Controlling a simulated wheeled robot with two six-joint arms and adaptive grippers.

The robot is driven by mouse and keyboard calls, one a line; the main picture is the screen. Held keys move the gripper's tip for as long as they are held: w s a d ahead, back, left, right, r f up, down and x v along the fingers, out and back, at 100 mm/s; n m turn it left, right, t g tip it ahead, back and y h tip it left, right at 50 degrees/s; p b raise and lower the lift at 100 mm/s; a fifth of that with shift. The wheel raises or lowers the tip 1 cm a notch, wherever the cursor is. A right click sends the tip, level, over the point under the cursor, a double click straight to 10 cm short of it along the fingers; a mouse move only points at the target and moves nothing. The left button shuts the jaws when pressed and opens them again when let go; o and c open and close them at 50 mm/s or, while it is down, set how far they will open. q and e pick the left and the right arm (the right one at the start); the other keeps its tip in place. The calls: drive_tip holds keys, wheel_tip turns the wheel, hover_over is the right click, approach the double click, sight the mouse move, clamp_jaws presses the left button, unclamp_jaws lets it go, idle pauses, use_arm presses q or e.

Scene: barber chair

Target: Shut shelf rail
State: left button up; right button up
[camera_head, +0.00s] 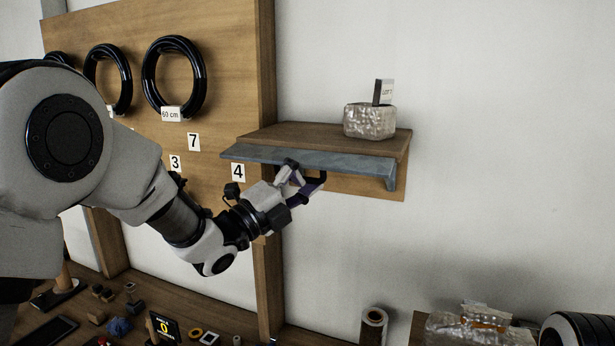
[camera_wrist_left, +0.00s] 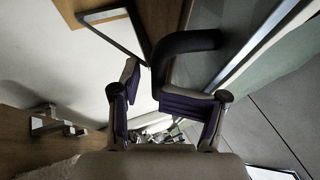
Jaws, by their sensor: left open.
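The shelf rail (camera_head: 325,160) is a blue-grey bar along the front edge of the wooden wall shelf (camera_head: 318,137), with a bent end piece at its right. A dark curved handle (camera_wrist_left: 186,43) shows in the wrist view. My left gripper (camera_head: 308,181) is open just below the rail, near its middle. In the wrist view its purple-padded fingers (camera_wrist_left: 148,88) stand on either side of the lower end of the handle; I cannot tell whether they touch it. In the head view the gripper hides most of the handle. My right gripper is not in view.
A wooden panel (camera_head: 222,60) with black rings is behind my arm. A cluttered bench (camera_head: 200,308) lies below. The wall right of the shelf is clear.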

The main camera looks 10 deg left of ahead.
use_arm(q)
drive_tip(key=shift+f, duration=0.2)
clamp_jaws()
drive_tip(key=shift+s+a, duration=0.1)
drive_tip(key=shift+a, duration=0.4)
drive_tip(key=shift+o, duration=1)
unclamp_jaws()
drive_tip(key=shift+d, duration=0.2)
drive_tip(key=shift+s+a+r, duration=0.1)
drive_tip(key=b+v, duration=0.5)
drive_tip(key=v, duration=0.4)
drive_tip(key=shift+r+b, duration=0.35)
